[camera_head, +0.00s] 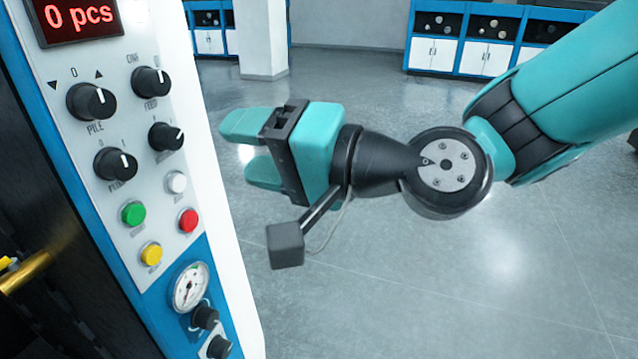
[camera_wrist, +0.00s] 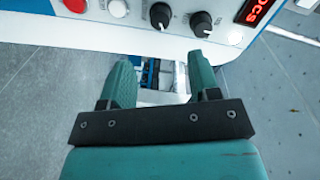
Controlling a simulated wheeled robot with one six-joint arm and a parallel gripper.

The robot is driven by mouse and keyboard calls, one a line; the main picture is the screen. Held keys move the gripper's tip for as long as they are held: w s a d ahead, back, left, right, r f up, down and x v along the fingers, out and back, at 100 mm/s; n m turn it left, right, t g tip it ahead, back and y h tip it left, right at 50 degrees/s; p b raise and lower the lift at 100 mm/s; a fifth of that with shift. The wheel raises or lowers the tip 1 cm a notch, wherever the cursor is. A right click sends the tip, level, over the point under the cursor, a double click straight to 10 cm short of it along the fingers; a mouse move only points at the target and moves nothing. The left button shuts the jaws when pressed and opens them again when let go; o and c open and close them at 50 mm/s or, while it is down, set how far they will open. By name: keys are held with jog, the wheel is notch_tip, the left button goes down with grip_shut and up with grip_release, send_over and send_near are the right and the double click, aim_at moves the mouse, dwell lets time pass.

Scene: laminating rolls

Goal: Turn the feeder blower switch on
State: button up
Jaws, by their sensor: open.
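The control panel (camera_head: 205,190) on the left of the head view carries several black rotary knobs with white pointer marks. The lower right knob (camera_head: 166,137) has a label too small to read; by its place it may be the blower switch. It seems to be the black knob (camera_wrist: 160,15) beside the white button in the wrist view. I cannot tell its setting surely. My gripper (camera_head: 238,150) is open and empty, right of the panel and apart from it. In the wrist view its fingers (camera_wrist: 158,75) point toward the panel edge, below that knob.
The feed knob (camera_head: 152,82) is above, with the pile knob (camera_head: 92,102) and another knob (camera_head: 115,164) to the left. White (camera_head: 176,182), green (camera_head: 133,214), red (camera_head: 188,220) and yellow (camera_head: 151,253) buttons and a gauge (camera_head: 190,287) sit below. The floor at right is clear.

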jog(key=b+v, duration=0.3)
jog(key=v, duration=0.4)
jog(key=shift+b, duration=0.3)
jog(key=shift+s, duration=0.1)
